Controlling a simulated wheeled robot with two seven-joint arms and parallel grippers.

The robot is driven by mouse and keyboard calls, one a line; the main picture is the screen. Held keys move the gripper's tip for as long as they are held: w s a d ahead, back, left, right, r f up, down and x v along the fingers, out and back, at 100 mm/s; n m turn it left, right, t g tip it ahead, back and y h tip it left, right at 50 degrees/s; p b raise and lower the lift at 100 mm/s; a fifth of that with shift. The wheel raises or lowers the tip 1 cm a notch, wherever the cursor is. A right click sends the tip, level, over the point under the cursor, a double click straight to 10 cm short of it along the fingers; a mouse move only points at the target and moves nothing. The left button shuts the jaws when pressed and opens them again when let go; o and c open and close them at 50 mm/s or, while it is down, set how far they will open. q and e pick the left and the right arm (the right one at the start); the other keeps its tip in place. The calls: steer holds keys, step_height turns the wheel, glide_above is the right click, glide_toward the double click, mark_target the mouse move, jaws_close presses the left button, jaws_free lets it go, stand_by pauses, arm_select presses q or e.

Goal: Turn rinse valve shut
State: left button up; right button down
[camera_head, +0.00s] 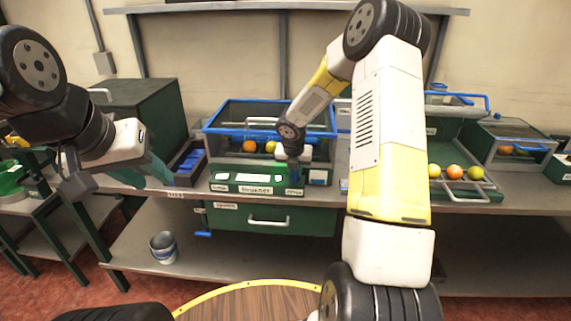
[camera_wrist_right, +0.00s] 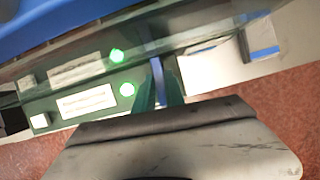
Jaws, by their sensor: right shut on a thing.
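My right gripper (camera_head: 293,160) is at the front panel (camera_head: 236,188) of the blue-framed rinse station, near the panel's right part. In the right wrist view its green fingers (camera_wrist_right: 161,92) are close together on a narrow blue piece (camera_wrist_right: 157,68), which looks like the valve handle. The fingers and wrist hide most of it, so its angle is not clear.
The blue-framed tank (camera_head: 225,120) holds several fruits behind the panel. A green drawer (camera_head: 245,221) is below. A tray (camera_head: 455,183) with fruits is at right. A dark green cabinet (camera_head: 140,105) is at left. A bucket (camera_head: 163,247) stands on the lower shelf.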

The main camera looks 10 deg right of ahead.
steer(key=m+h, duration=0.1)
steer(key=m, duration=0.2)
steer(key=m+g+h, duration=0.1)
steer(key=m, duration=0.2)
steer(key=shift+w+a+m, duration=0.1)
steer(key=shift+a+m, duration=0.05)
steer(key=shift+m, duration=0.15)
steer(key=shift+g, duration=0.3)
steer(key=c, duration=1.4)
jaws_free()
steer(key=v, duration=0.7)
steer(key=shift+r, duration=0.35)
steer(key=shift+a, duration=0.15)
steer(key=shift+c, duration=0.3)
